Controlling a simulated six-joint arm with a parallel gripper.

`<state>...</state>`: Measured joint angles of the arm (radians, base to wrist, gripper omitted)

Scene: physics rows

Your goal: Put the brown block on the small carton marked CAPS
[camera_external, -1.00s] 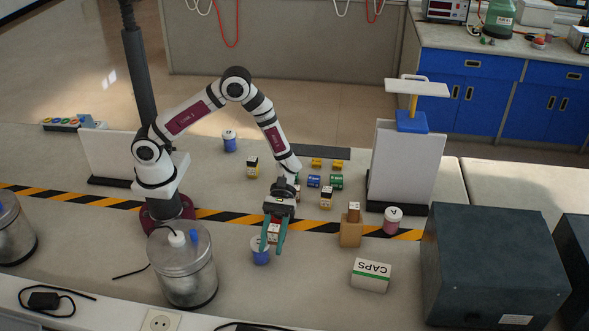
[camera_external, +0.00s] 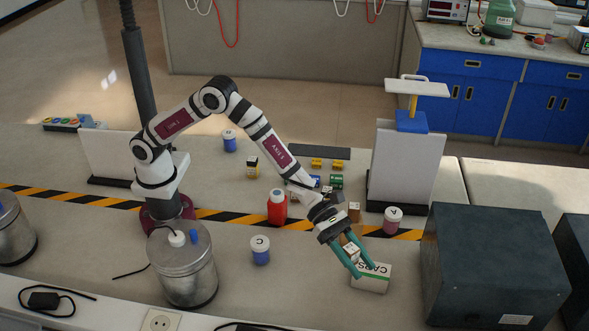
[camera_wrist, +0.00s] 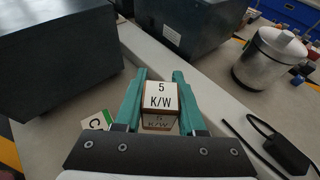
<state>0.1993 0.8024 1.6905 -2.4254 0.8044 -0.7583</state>
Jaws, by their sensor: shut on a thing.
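My gripper (camera_external: 364,270) is shut on a small brown block (camera_external: 352,251) with white faces. In the wrist view the block (camera_wrist: 159,97) shows brown edges and the marking 5 K/W, between the teal fingers. The white and green carton marked CAPS (camera_external: 374,283) lies on the table, at and just behind the fingertips in the external view. The block appears above the carton's left end there; I cannot tell the gap. In the wrist view only part of the carton (camera_wrist: 97,122) shows, left of the left finger.
A wooden holder with an upright block (camera_external: 354,208) stands close behind my gripper, partly hidden. Jar A (camera_external: 393,221) is to its right, and a large dark box (camera_external: 485,265) stands right of the carton. Jar C (camera_external: 260,250) and a red bottle (camera_external: 277,208) are left.

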